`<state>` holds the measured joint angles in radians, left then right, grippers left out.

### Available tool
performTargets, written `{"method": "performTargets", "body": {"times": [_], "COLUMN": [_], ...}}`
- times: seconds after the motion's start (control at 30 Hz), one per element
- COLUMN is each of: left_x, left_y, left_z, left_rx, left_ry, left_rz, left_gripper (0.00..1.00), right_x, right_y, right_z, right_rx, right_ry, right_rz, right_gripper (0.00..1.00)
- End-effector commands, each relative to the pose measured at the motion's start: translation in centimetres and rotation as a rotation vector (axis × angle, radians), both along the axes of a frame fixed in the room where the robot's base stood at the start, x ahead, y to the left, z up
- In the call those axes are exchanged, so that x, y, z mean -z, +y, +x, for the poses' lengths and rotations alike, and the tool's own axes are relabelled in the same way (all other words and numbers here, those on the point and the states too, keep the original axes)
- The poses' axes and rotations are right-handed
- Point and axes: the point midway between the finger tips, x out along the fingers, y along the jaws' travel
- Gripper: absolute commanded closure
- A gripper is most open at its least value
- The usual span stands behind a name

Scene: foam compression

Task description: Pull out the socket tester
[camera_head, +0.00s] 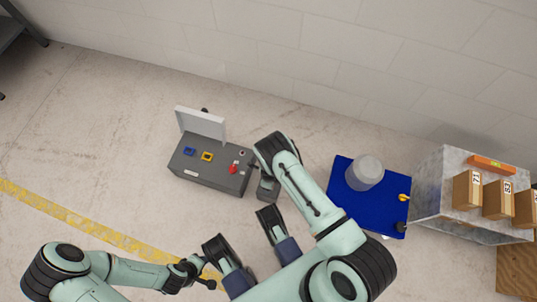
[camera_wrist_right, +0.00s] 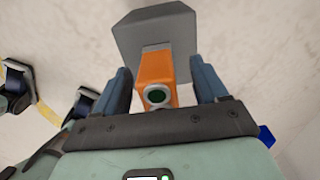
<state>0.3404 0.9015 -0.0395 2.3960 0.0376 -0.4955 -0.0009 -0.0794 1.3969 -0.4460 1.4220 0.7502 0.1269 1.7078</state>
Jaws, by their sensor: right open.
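An orange block with a green round button, which looks like the socket tester (camera_wrist_right: 155,70), sits against a grey block (camera_wrist_right: 150,28) in the right wrist view. My right gripper (camera_wrist_right: 163,82) is open, with one blue-grey finger on each side of the orange body. Whether the fingers touch it is unclear. In the head view the grey block (camera_head: 268,189) shows beside the grey panel box, and my right wrist hides the tester.
The grey panel box (camera_head: 207,185) has a raised white lid (camera_head: 201,124) and blue, yellow and red fittings. Right of my right arm are a blue mat (camera_head: 350,200) with a grey cylinder (camera_head: 364,172) and a grey stand (camera_head: 430,190) with cartons. Open floor lies left.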

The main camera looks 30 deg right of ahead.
Motion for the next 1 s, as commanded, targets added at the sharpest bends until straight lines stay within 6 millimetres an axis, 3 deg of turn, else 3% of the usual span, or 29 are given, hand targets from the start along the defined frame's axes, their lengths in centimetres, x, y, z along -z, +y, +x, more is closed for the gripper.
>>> {"method": "performTargets", "body": {"times": [0.9, 0.93, 1.0], "left_x": [0.39, 0.39, 0.39], "left_y": [0.0, 0.0, 0.0], "left_z": [0.07, 0.06, 0.06], "left_rx": [0.0, 0.0, 0.0], "left_ry": [0.0, 0.0, 0.0], "left_rz": [0.0, 0.0, 0.0], "left_gripper": [0.57, 0.57, 0.57], "right_x": [-0.01, -0.01, -0.01], "right_y": [0.05, 0.05, 0.05], "right_z": [-0.06, -0.06, -0.05], "right_rx": [0.0, 0.0, 0.0], "right_ry": [0.001, 0.001, 0.001], "right_rz": [0.001, 0.001, 0.001], "right_gripper": [0.28, 0.34, 0.57]}}
